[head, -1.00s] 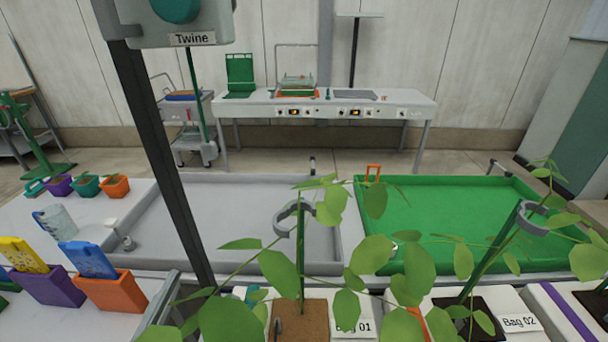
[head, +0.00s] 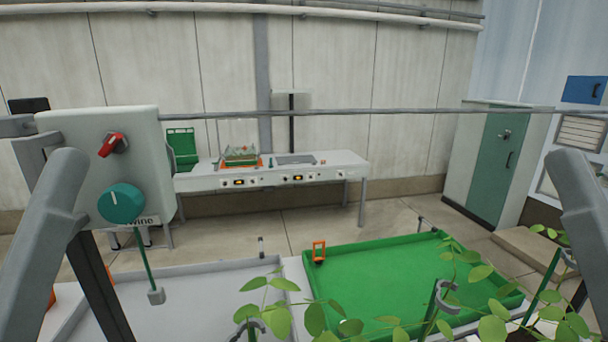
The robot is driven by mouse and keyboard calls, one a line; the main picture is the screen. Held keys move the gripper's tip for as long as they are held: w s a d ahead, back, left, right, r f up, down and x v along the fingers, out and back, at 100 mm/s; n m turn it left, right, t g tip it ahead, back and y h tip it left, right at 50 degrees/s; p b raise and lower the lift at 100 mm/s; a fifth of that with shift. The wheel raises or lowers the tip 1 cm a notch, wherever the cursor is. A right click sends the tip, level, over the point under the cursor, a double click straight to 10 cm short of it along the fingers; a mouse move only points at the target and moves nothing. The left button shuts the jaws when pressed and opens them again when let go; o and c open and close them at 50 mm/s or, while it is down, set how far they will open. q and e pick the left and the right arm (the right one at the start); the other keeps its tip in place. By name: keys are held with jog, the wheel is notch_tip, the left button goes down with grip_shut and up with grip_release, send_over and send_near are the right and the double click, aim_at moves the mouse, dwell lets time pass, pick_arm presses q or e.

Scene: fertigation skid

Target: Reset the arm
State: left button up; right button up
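My two arms show only as grey links in the head view, my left arm (head: 42,245) at the left edge and my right arm (head: 585,235) at the right edge. Neither gripper is in the picture, so I cannot see their fingers or whether they hold anything.
A grey box with a red knob (head: 112,144) and a teal dial (head: 121,203) hangs close by my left arm. Leafy plants (head: 320,315) stand along the bottom. Beyond are a green tray (head: 400,275), a grey tray (head: 190,300), a white bench (head: 330,172) and a cabinet (head: 490,165).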

notch_tip(320, 180, up, 29)
jog(key=p, duration=2.5)
jog(key=shift+f+p, duration=0.2)
jog(key=shift+p, duration=0.1)
jog(key=shift+h, duration=0.3)
